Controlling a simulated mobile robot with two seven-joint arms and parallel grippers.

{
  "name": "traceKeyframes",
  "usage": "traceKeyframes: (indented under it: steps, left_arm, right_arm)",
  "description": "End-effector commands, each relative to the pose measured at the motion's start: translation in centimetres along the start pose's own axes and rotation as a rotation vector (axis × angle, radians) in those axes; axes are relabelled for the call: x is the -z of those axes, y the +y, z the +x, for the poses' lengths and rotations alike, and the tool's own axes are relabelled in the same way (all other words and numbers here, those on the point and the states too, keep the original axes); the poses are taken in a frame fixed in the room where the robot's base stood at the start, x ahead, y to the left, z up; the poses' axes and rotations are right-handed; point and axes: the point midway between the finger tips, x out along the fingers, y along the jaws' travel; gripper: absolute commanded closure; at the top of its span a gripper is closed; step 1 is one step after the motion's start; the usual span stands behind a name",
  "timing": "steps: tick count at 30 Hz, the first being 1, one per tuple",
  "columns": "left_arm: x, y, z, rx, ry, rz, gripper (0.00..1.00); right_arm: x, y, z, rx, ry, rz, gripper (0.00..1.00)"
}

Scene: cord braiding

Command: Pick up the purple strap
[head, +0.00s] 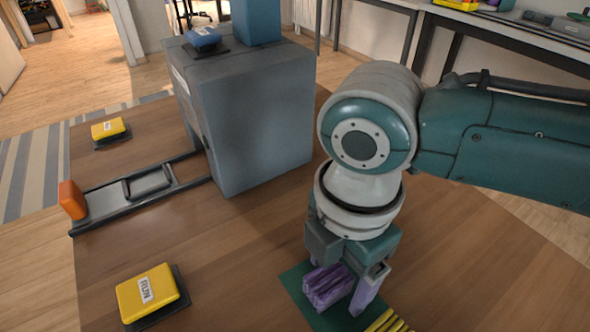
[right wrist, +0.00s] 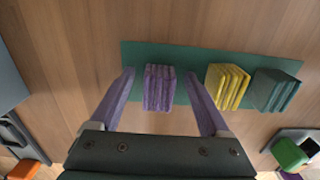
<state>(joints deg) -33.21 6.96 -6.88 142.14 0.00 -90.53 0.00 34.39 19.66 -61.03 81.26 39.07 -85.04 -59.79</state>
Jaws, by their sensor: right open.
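The purple strap (head: 327,288) is a ridged bundle on a dark green mat (head: 296,283). In the right wrist view the purple strap (right wrist: 159,88) lies between the two fingers of my right gripper (right wrist: 160,78). A gap shows on each side of it, wider on the right. In the head view my right gripper (head: 342,285) points down over the strap, open. Its fingers are also purple, and it partly hides the mat. My left gripper does not show in either view.
A yellow strap (right wrist: 228,86) and a green strap (right wrist: 273,90) lie on the mat right of the purple one. A large grey-blue box machine (head: 258,125), a rail with an orange end (head: 72,200) and yellow RUN buttons (head: 147,291) stand on the wooden table, its middle clear.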

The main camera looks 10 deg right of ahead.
Motion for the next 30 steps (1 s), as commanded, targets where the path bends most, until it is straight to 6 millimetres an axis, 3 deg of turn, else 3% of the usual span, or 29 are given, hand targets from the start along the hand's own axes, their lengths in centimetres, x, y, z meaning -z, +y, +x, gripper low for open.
traceKeyframes:
  steps: [3,24,30]
  left_arm:
    - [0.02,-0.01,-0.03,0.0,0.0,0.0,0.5]
    - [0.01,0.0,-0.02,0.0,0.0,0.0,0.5]
    - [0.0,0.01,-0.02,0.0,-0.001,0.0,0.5]
  right_arm:
    - [0.03,0.0,-0.05,0.0,0.0,0.0,0.22]
    - [0.03,0.01,-0.08,0.0,0.001,0.0,1.0]
    - [0.03,0.02,-0.09,-0.001,0.001,0.0,1.0]
